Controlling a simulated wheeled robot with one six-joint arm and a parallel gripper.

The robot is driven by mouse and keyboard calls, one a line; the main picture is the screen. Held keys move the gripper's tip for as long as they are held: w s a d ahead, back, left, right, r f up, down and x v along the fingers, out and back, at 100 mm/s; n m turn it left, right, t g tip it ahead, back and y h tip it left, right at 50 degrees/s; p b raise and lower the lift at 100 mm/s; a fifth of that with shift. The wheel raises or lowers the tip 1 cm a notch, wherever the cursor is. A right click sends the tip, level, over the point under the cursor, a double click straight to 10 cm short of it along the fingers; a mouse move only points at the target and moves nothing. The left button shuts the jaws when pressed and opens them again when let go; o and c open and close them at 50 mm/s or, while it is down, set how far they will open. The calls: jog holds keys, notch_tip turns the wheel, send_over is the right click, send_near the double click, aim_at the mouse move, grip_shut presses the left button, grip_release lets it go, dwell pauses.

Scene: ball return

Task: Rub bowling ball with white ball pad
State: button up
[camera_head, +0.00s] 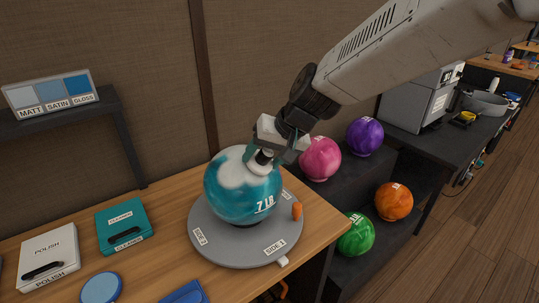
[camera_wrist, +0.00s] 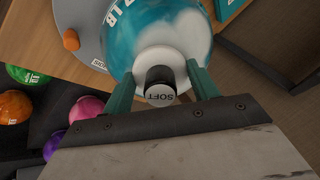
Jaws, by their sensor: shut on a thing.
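The teal bowling ball (camera_head: 230,203), marked "7 LB", sits on a grey round turntable (camera_head: 215,250) on the wooden table. A cloudy white patch covers part of its top; the ball also shows in the wrist view (camera_wrist: 128,32). My gripper (camera_head: 264,157) is at the ball's upper right side. In the wrist view, my gripper's (camera_wrist: 161,88) teal fingers are shut on the dark handle of the white ball pad (camera_wrist: 183,58). The handle's end reads "SOFT". The pad's face appears to lie against the ball; the contact itself is hidden.
An orange knob (camera_head: 297,211) stands on the turntable's right side. A white "POLISH" box (camera_head: 50,252), a teal box (camera_head: 123,225) and a round blue pad (camera_head: 101,288) lie at left. Pink (camera_head: 320,158), purple, orange and green balls sit on a dark rack at right.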

jog(key=shift+w+d+f, duration=0.35)
jog(key=shift+w+d, duration=0.4)
jog(key=shift+d, duration=0.05)
jog(key=shift+s+a+r, duration=0.2)
jog(key=shift+s+a, duration=0.25)
jog(key=shift+a, duration=0.05)
jog(key=shift+s+a+r, duration=0.15)
jog(key=shift+s+a, duration=0.3)
jog(key=shift+v, duration=3.05)
jog(key=v, duration=0.3)
jog(key=shift+w+f, duration=0.1)
jog(key=shift+w, duration=0.05)
